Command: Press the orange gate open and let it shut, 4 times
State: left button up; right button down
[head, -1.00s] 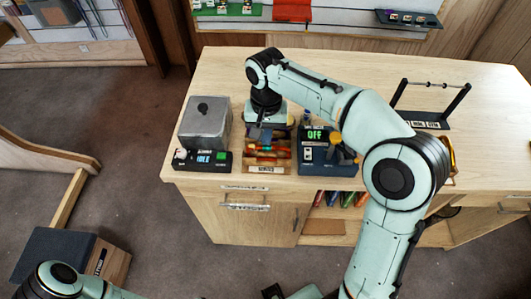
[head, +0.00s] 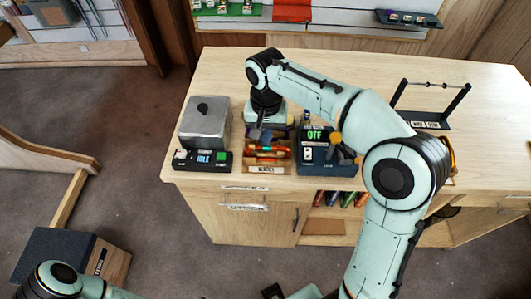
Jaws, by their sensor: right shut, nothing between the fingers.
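My right gripper (head: 262,134) points down over the back of a small wooden tray (head: 267,169) on the counter. Its fingers are shut with nothing between them. Several small coloured pieces lie in the tray, with orange ones (head: 266,149) just in front of the fingers. Which piece carries the orange gate is too small to tell, and so is whether the fingertips touch it. The gripper and wrist hide the back of the tray. My left arm shows only at the bottom left; its gripper is out of view.
Left of the tray stand a grey lidded box (head: 205,122) and a black unit reading IDLE (head: 202,160). Right of it is a dark blue device reading OFF (head: 327,166). A black rack (head: 431,122) stands further right. The counter's back left (head: 225,72) is clear.

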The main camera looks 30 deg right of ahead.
jog(key=shift+f, duration=0.2)
dwell(0.4)
jog(key=shift+f+b, duration=0.6)
jog(key=shift+f, duration=0.6)
jog(key=shift+w+r+p, duration=0.1)
jog(key=shift+r+p, duration=1.55)
jog(key=shift+r, duration=0.9)
jog(key=shift+r+p, duration=0.65)
jog(key=shift+r, duration=0.45)
pick_arm(q)
jog(key=w+r, duration=0.1)
jog(key=r, duration=0.1)
jog(key=w+r, duration=0.2)
jog(key=shift+w+r, duration=0.15)
jog(key=shift+w, duration=0.05)
pick_arm(e)
jog(key=shift+f, duration=0.1)
pick_arm(q)
jog(key=shift+s, duration=0.15)
